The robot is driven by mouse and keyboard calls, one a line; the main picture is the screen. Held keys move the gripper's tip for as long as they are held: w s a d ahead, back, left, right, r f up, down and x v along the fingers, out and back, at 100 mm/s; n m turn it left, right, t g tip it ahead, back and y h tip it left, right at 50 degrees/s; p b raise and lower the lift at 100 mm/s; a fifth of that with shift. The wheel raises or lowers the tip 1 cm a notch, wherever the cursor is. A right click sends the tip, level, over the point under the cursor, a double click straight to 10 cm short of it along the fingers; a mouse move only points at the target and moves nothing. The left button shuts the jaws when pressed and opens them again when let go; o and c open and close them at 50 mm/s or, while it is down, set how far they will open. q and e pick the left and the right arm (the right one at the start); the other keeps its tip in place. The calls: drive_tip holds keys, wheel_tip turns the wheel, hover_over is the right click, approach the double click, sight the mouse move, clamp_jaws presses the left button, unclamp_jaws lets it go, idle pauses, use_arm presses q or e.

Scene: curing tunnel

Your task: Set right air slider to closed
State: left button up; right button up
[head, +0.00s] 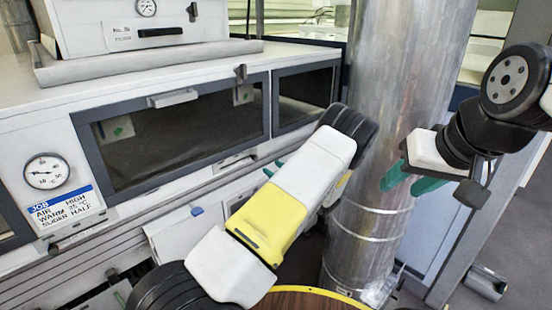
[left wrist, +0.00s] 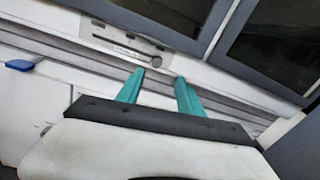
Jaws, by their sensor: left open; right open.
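The right air slider (head: 236,161) is a pale plate with a dark slot under the large window, partly hidden by my left arm in the head view. In the left wrist view the slider plate (left wrist: 122,38) shows a long slot with a round dark knob (left wrist: 157,61) toward its right end; its small markings are unreadable. My left gripper (head: 274,168) is open, its green fingers pointing at the panel. In its wrist view the left fingertips (left wrist: 160,75) lie just below the knob, apparently apart from it. My right gripper (head: 410,181) is open and empty before the metal duct.
A blue tab (head: 197,210) tops a white box below the ledge. The large metal duct (head: 400,80) stands right of my left arm.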

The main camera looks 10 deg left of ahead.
sight(257, 158)
use_arm(q)
drive_tip(key=x, duration=0.5)
drive_tip(key=shift+w+a, duration=0.25)
drive_tip(key=shift+w, duration=0.05)
clamp_jaws()
drive_tip(key=shift+a, duration=0.1)
idle(0.7)
drive_tip(key=c, duration=0.9)
unclamp_jaws()
drive_tip(key=o, duration=0.9)
